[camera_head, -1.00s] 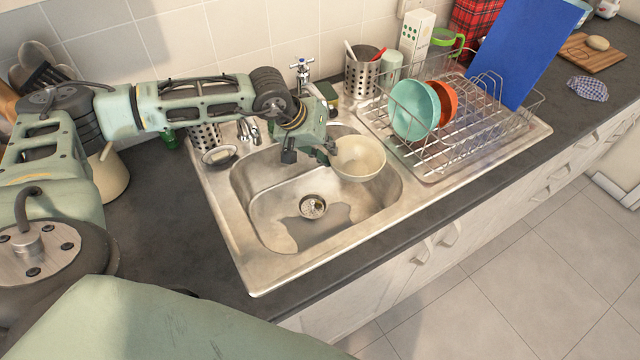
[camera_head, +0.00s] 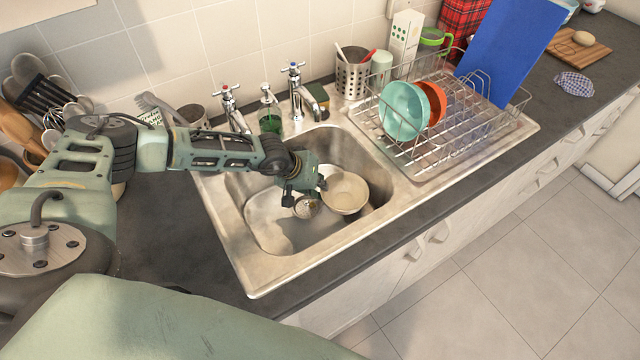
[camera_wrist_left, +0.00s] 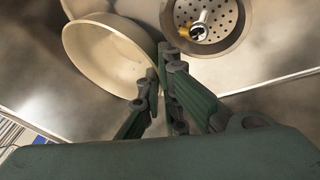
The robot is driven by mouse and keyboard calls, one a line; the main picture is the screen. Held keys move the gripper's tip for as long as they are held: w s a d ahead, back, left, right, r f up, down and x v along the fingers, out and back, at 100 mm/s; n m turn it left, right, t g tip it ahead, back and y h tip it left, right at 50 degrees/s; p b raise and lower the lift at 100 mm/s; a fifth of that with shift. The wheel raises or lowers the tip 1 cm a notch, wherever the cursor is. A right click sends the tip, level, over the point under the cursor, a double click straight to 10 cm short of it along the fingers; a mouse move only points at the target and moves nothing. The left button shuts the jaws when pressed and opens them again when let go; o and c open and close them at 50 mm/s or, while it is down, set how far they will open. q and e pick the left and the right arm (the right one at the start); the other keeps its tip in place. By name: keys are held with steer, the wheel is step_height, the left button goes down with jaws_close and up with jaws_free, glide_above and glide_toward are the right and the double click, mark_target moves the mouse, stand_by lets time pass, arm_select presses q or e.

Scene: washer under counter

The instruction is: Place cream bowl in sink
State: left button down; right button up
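The cream bowl (camera_head: 346,192) is inside the basin of the metal sink (camera_head: 245,268), toward its right side. My left gripper (camera_head: 318,190) reaches down into the basin at the bowl's left edge. In the left wrist view the fingers (camera_wrist_left: 161,78) are closed on the rim of the cream bowl (camera_wrist_left: 100,52), which is tilted in that view. Whether the bowl's underside touches the basin floor cannot be told. The drain (camera_wrist_left: 206,18) shows close beside the bowl. My right gripper is not in view.
A wire dish rack (camera_head: 455,135) with a turquoise bowl (camera_head: 403,111) and an orange one stands right of the basin. Taps (camera_head: 296,90) and a green soap bottle (camera_head: 269,118) stand behind it. A utensil holder (camera_head: 352,72) is at the back. The basin's front left is free.

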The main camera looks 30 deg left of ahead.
arm_select(q)
steer(key=c, duration=2)
jaws_free()
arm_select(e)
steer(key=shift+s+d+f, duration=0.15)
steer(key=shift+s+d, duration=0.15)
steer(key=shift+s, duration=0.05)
arm_select(q)
steer(key=shift+r, duration=0.2)
steer(key=shift+s+a+r, duration=0.15)
steer(key=shift+s+r, duration=0.05)
steer(key=shift+r, duration=0.05)
steer(key=b+v, duration=0.1)
steer(key=v, duration=1)
steer(key=shift+s+r+b, duration=0.1)
steer(key=shift+b, duration=0.3)
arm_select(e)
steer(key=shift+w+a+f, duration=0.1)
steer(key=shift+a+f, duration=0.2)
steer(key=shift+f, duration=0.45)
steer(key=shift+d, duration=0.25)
